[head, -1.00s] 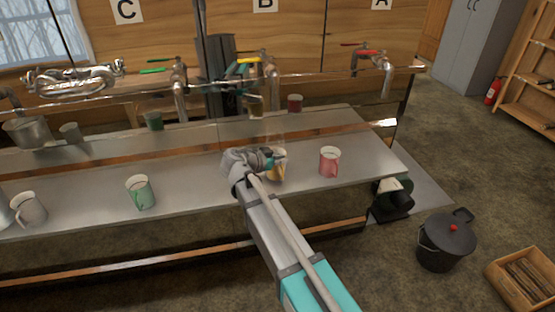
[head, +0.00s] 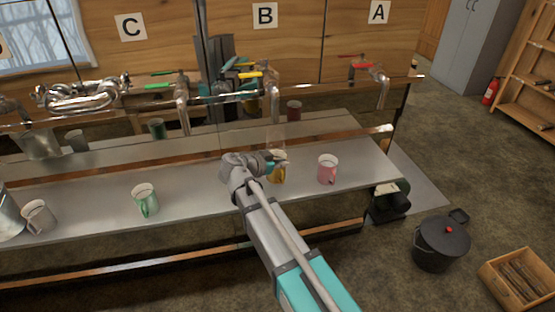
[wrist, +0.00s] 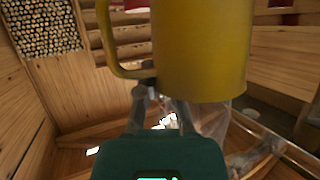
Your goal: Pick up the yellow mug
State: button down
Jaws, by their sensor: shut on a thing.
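The yellow mug (head: 279,174) is over or on the grey metal shelf (head: 205,194), just left of the pink mug in the head view. My gripper (head: 272,160) is at the mug, and my arm covers part of the view beside it. In the wrist view the yellow mug (wrist: 203,50) is large, with its handle to the left. My gripper (wrist: 160,95) is shut on it, low on the mug in the picture. Whether the mug's base touches the shelf is hard to tell.
A pink mug (head: 327,170) stands close on the right. A green mug (head: 145,200) and a grey mug (head: 39,215) stand further left. Taps with red (head: 362,66) and yellow handles are above the shelf. A black pot (head: 441,244) is on the floor.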

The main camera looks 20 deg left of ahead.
jog(key=shift+s+d+r+p, duration=0.2)
jog(key=shift+s+r+p, duration=0.3)
jog(key=shift+r, duration=0.25)
jog(key=s+d+r+p, duration=0.3)
jog(key=s, duration=0.5)
jog(key=shift+r+p, duration=0.4)
jog(key=shift+s+d, duration=0.15)
jog(key=shift+s, duration=0.05)
dwell(0.4)
jog(key=shift+w+d, duration=0.1)
